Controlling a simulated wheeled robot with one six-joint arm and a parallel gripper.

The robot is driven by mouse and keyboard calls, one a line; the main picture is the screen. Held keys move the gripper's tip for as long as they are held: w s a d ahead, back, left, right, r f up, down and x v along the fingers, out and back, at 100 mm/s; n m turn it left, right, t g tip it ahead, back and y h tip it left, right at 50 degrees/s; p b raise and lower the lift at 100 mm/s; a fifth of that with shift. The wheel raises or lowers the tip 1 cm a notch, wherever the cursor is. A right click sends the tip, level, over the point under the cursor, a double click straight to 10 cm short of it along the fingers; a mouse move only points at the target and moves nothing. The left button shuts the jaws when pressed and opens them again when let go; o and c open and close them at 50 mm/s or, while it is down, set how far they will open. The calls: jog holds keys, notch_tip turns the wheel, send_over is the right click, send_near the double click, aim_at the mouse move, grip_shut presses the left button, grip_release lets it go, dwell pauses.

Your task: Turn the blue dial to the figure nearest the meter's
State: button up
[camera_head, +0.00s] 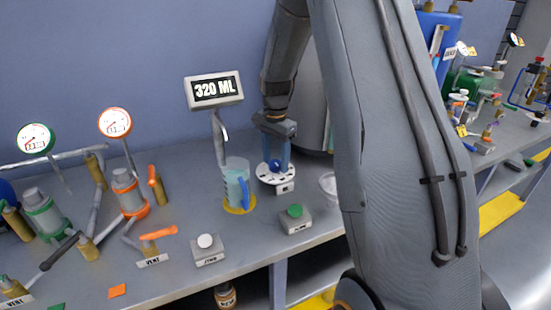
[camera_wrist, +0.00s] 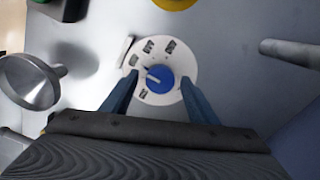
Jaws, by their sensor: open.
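The blue dial (camera_head: 277,164) sits on a round white plate (camera_head: 268,179) with dark figures around it, on the bench. In the wrist view the dial (camera_wrist: 161,79) shows a pale pointer mark toward the upper left; the figures on the plate (camera_wrist: 185,62) are too small to read surely. My gripper (camera_head: 275,158) is open, with its blue fingers on either side of the dial and over the plate. I cannot tell whether they touch the dial. The meter (camera_head: 214,90) reads 320 ML.
A clear jug (camera_head: 237,182) with bluish liquid stands on a yellow ring left of the dial. Boxes with a white button (camera_head: 205,241) and a green button (camera_head: 295,211) are in front. A metal funnel (camera_wrist: 32,82) is at left in the wrist view.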

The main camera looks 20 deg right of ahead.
jog(key=c, duration=1)
jog(key=shift+c, duration=0.2)
jog(key=shift+n, duration=0.4)
jog(key=n+p, duration=0.1)
jog(key=n, duration=0.1)
jog(key=shift+n, duration=0.4)
jog(key=n+p, duration=0.1)
jog(key=n, duration=0.3)
jog(key=shift+n, duration=0.3)
jog(key=n, duration=0.4)
jog(key=shift+p, duration=0.35)
jog(key=shift+n, duration=1.8)
